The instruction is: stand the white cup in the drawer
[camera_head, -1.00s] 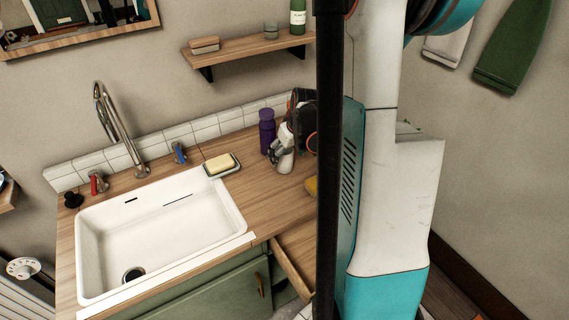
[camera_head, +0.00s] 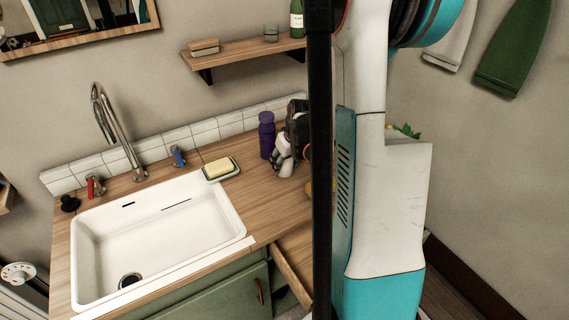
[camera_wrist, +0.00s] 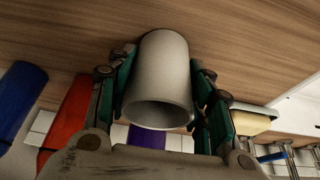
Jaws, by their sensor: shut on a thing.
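The white cup (camera_wrist: 162,75) is between the two fingers of my gripper (camera_wrist: 160,100) in the wrist view. My gripper is shut on its sides, and the cup's open rim faces the camera. The cup is close to the wooden counter; whether it touches cannot be told. In the head view my gripper (camera_head: 283,165) is over the counter beside the purple bottle, and the cup is hard to make out there. The drawer (camera_head: 291,274) stands open below the counter's front edge, right of the green cabinet front. My arm and a black post hide much of it.
A purple bottle (camera_head: 266,135) stands just left of my gripper. A soap dish with yellow soap (camera_head: 220,168) lies by the white sink (camera_head: 160,230). In the wrist view, a red object (camera_wrist: 68,110) and a blue object (camera_wrist: 20,95) stand at the left.

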